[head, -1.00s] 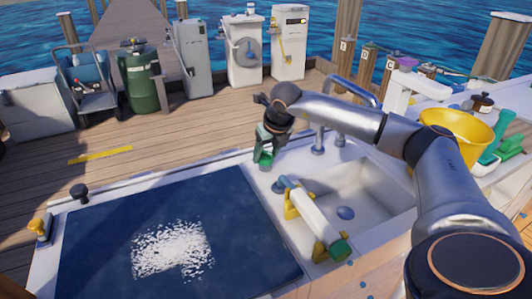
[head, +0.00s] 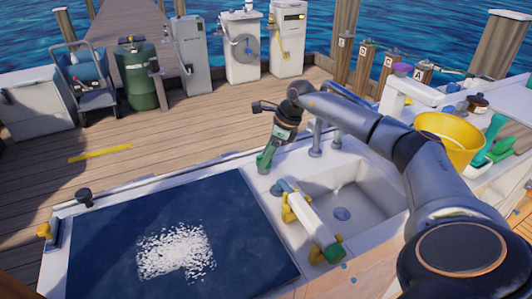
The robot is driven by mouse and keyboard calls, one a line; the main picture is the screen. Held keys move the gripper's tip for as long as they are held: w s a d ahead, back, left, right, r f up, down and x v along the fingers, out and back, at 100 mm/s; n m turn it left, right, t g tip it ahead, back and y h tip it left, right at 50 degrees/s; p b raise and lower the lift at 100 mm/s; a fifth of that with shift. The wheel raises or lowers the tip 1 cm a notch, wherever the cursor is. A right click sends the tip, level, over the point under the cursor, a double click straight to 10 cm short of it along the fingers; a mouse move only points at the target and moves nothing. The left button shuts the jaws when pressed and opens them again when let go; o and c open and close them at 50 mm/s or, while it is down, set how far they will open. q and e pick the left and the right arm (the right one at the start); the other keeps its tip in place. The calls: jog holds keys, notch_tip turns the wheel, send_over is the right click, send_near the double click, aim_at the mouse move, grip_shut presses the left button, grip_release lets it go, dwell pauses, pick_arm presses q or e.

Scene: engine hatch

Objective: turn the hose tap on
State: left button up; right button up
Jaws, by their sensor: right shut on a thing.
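A small green-handled fitting (head: 266,160), which looks like the hose tap, stands on the white counter at the back left corner of the sink. My right gripper (head: 277,142) comes down over it from above, tilted, and is shut on its green handle. The jaws hide the upper part of the handle. A hose is not clearly visible at it. My left gripper is not in view.
The sink (head: 365,205) has a grey faucet (head: 316,140) behind it. A dark blue hatch (head: 110,235) with a white patch fills the left. A yellow bucket (head: 440,140) stands at right.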

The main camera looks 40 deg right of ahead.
jog(key=shift+n, duration=0.5)
jog(key=shift+w+n+g+y, duration=0.1)
jog(key=shift+n+g+y, duration=0.2)
jog(key=shift+n, duration=0.2)
jog(key=o, duration=1.4)
jog(key=shift+c, duration=0.2)
jog(key=shift+r, duration=0.1)
jog(key=p+v, duration=0.1)
jog(key=v, duration=1.1)
jog(key=shift+d+r+p, duration=0.15)
jog(key=shift+p, duration=0.25)
